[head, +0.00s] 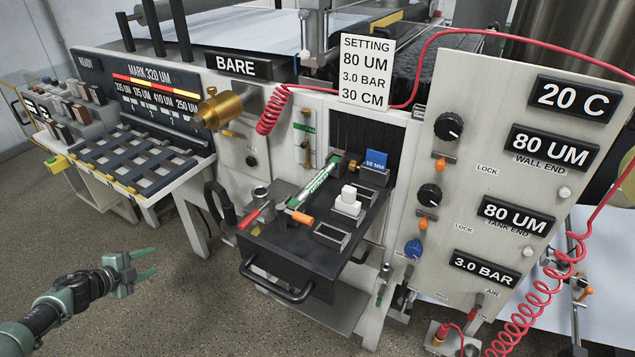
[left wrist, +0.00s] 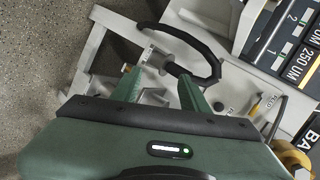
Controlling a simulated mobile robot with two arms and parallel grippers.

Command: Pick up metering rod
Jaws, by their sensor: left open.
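A silver rod with a green label, which looks like the metering rod (head: 318,182), lies slanted in the black pulled-out drawer (head: 285,262) of the machine. Its near end is beside orange and red handles. My left gripper (head: 150,264) is open and empty, low at the left over the floor, well apart from the drawer. In the left wrist view its two green fingers (left wrist: 160,80) are spread with a white frame and a black hose beyond them. The rod is not visible in that view. My right gripper is not in view.
A white block (head: 347,203) and a blue "10 MM" block (head: 376,161) are also in the drawer. A slatted rack (head: 135,160) stands at left, with a brass knob (head: 217,110) beside it. A red coiled hose (head: 540,290) hangs at right. Floor at left is clear.

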